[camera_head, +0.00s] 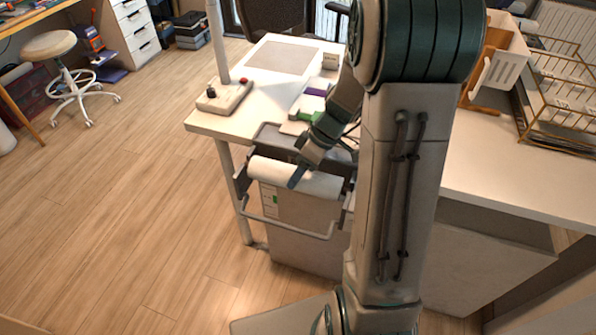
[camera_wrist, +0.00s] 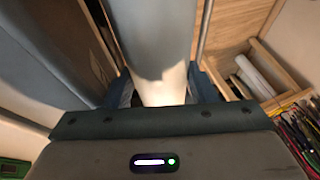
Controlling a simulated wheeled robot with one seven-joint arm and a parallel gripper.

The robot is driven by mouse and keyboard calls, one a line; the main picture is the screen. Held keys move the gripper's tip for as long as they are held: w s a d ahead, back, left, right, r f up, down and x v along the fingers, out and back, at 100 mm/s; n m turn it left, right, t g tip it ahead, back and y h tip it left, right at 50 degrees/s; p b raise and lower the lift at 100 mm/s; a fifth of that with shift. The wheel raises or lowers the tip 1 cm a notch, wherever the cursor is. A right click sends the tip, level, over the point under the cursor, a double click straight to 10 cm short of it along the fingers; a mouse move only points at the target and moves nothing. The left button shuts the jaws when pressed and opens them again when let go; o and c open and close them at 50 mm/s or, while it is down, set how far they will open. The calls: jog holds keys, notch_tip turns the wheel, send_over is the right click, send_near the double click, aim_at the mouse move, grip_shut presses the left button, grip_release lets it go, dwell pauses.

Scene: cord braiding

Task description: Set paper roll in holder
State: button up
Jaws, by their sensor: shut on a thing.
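The white paper roll (camera_head: 268,171) lies level at the front edge of the white table, between the two side arms of the holder (camera_head: 241,184). It also shows in the wrist view (camera_wrist: 160,45), running away from my palm between the fingers. My gripper (camera_head: 298,179) is shut on the roll near its middle, coming from above; its fingers (camera_wrist: 162,90) sit on either side of the roll. Whether the roll's ends rest in the holder's seats I cannot tell; the right end is partly hidden by my arm.
The holder's grey bar (camera_head: 290,229) sticks out below the roll, in front of a pale cabinet. A control box (camera_head: 224,96) with a red button stands on the table's left corner. A gold wire rack (camera_head: 560,100) stands at the right.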

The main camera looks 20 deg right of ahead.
jog(key=shift+w+d, duration=0.15)
jog(key=shift+d, duration=0.15)
jog(key=o, duration=1.2)
jog(key=shift+c, duration=0.2)
jog(key=shift+o, duration=0.6)
jog(key=p+v, duration=0.1)
jog(key=v, duration=1.2)
jog(key=shift+s+a+r+p, duration=0.15)
jog(key=shift+s+r+p, duration=0.1)
jog(key=shift+r+p, duration=0.15)
jog(key=s+a+r+m+t+h+p, duration=0.3)
jog(key=s+a+r+m+h+p, duration=0.2)
jog(key=s+r+m+p, duration=0.5)
jog(key=shift+s+a+r+h+p, duration=0.4)
jog(key=shift+s+a+r+p, duration=0.25)
jog(key=shift+s+a+r, duration=1)
jog(key=shift+s+d+f, duration=0.2)
jog(key=shift+d, duration=0.15)
